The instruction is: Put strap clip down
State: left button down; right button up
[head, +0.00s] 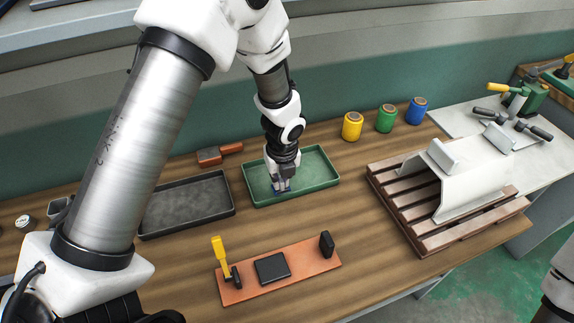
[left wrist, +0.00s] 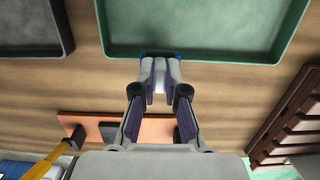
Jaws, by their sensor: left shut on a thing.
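My left gripper (head: 282,187) points down over the front part of the green tray (head: 327,181). It is shut on a small blue piece, which I take to be the strap clip (head: 286,188). Only the edges of the clip show, because the fingers cover most of it. In the left wrist view, the fingers (left wrist: 160,72) are close together, with blue at their tips beside the near rim of the green tray (left wrist: 225,53). I cannot tell whether the clip touches the tray floor. My right gripper is out of view.
A dark grey tray (head: 190,204) lies left of the green one. In front is an orange board (head: 305,261) with a yellow-handled tool (head: 218,250) and black blocks. Yellow, green and blue spools (head: 387,118) stand behind. A wooden pallet (head: 440,240) with a white load is right.

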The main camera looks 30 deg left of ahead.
pick_arm(q)
jog(key=w, duration=0.3)
jog(key=w+a+f+p, duration=0.1)
jog(key=w, duration=0.1)
jog(key=w+a, duration=0.1)
jog(key=w, duration=0.2)
jog(key=shift+w+f, duration=0.15)
jog(key=shift+w, duration=0.15)
jog(key=shift+s+f+p, duration=0.1)
jog(key=shift+f+p, duration=0.2)
jog(key=shift+f, duration=0.05)
notch_tip(320, 180, down, 2)
jog(key=shift+s+f+p, duration=0.1)
jog(key=shift+f+p, duration=0.1)
jog(key=shift+p, duration=0.1)
jog(key=shift+f, duration=0.25)
jog(key=c, duration=1.2)
grip_release()
jog(key=shift+d, duration=0.1)
jog(key=shift+r, duration=0.2)
notch_tip(320, 180, up, 12)
jog(key=d+b, duration=0.1)
jog(key=shift+s+b, duration=0.35)
jog(key=shift+s, duration=0.05)
